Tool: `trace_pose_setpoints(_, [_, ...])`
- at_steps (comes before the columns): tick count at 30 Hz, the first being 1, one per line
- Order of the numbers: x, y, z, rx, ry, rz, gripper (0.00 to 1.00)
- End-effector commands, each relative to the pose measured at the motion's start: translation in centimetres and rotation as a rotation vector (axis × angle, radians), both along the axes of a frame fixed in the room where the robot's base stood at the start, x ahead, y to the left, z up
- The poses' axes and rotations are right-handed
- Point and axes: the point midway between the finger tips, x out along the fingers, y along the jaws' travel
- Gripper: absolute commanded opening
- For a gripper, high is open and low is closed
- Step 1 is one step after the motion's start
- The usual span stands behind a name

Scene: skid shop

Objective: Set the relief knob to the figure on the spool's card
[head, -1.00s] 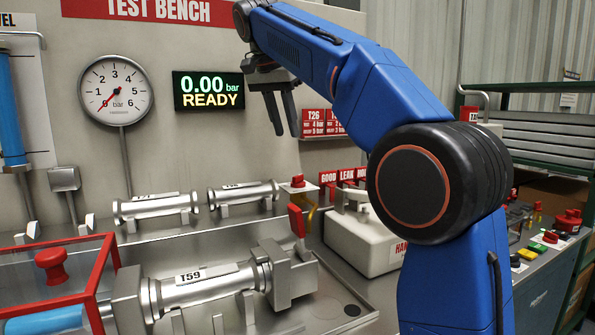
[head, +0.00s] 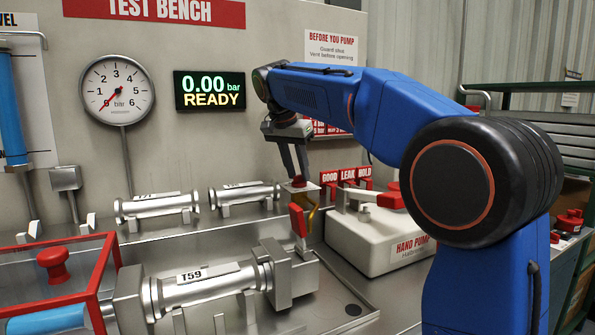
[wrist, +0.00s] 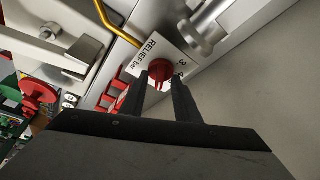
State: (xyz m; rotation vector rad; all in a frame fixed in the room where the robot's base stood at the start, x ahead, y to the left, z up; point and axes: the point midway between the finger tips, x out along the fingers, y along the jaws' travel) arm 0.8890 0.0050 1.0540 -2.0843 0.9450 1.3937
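The red relief knob (wrist: 160,69) sits on a white plate (wrist: 150,50) lettered "RELIEF bar", with a figure 3 visible; its other figures are hidden or unreadable. In the head view the knob (head: 298,182) tops a brass pipe. My gripper (wrist: 159,78) is open, its fingers apart on either side of the knob; I cannot tell whether they touch it. In the head view my gripper (head: 296,172) points down just above the knob. The spool tagged T59 (head: 212,287) lies clamped on the bench. Red cards (head: 325,128) on the wall are mostly hidden behind my arm.
The display (head: 209,91) reads 0.00 bar READY, and the gauge (head: 117,90) needle is near 0. A red lever (head: 297,222) stands close below the knob. The hand pump (head: 385,240) is to the right. A red-framed guard (head: 108,262) is at left.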

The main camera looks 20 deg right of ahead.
Motion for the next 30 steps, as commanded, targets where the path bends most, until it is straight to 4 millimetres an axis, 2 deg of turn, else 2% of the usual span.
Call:
trace_pose_setpoints(7, [0.02,-0.03,-0.06,0.001,-0.001,0.000,0.29])
trace_pose_setpoints(8, [0.02,-0.03,-0.06,0.001,-0.001,0.000,0.27])
trace_pose_setpoints(11, [0.02,-0.02,-0.05,0.001,-0.001,0.000,0.03])
trace_pose_setpoints(12, [0.02,-0.02,-0.05,0.001,-0.001,0.000,0.00])
trace_pose_setpoints(23, [0.00,-0.06,-0.01,0.000,-0.002,0.032,0.00])
trace_pose_setpoints(30, [-0.15,-0.22,0.02,0.001,-0.002,0.160,0.00])
